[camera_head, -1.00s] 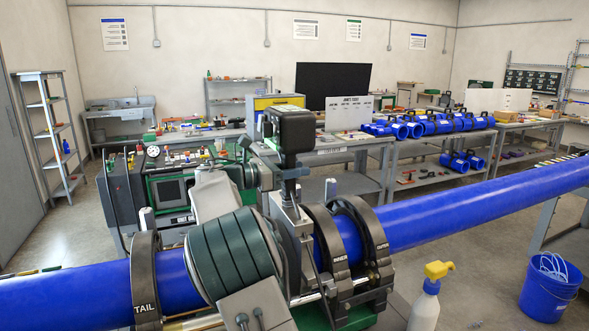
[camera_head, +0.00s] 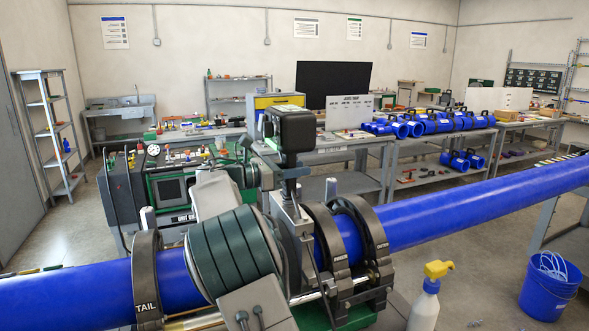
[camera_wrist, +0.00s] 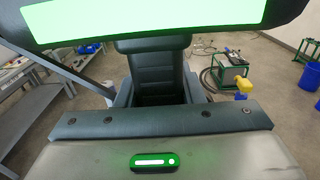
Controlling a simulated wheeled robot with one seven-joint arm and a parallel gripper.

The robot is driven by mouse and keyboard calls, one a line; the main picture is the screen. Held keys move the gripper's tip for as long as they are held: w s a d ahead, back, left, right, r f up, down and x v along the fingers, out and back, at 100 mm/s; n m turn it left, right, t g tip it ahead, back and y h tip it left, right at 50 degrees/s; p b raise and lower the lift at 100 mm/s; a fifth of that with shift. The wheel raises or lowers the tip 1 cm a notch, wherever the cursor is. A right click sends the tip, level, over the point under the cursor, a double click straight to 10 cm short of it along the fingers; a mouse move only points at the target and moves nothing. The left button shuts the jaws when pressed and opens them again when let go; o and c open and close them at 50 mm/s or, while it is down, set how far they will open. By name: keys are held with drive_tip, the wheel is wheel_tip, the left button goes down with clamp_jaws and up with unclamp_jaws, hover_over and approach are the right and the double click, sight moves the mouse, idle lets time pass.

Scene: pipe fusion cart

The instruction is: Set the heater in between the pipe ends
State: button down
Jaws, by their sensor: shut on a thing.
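The heater has a dark box (camera_head: 290,130) on top, a neck, and a pale plate part (camera_head: 290,215) low by the right pipe's end. It appears upright. My gripper (camera_head: 278,168) is shut on the heater just below the box; its fingers are partly hidden. In the wrist view, the heater's lit green panel (camera_wrist: 150,18) is above a dark neck (camera_wrist: 156,70). The left blue pipe (camera_head: 65,292) passes through the TAIL clamp (camera_head: 147,280). The right blue pipe (camera_head: 480,205) passes through the INNER and OUTER clamps. My green-banded arm hides the left pipe end and any gap there.
A control unit (camera_head: 165,190) with a screen stands behind the pipe. A yellow-topped spray bottle (camera_head: 425,300) stands in front of the right pipe, and a blue bucket (camera_head: 550,288) is on the floor. Benches with blue fittings (camera_head: 440,125) line the back.

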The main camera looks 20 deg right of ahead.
drive_tip(key=shift+s+d+r, duration=0.15)
drive_tip(key=shift+d+r, duration=0.1)
drive_tip(key=shift+d, duration=0.05)
idle(0.5)
drive_tip(key=c, duration=1.1)
unclamp_jaws()
drive_tip(key=shift+o, duration=1.1)
drive_tip(key=shift+s+d, duration=0.1)
drive_tip(key=shift+a+f, duration=0.2)
drive_tip(key=shift+f, duration=0.45)
drive_tip(key=a+r, duration=0.1)
drive_tip(key=a, duration=1.2)
drive_tip(key=shift+a+b, duration=0.35)
drive_tip(key=shift+b, duration=0.1)
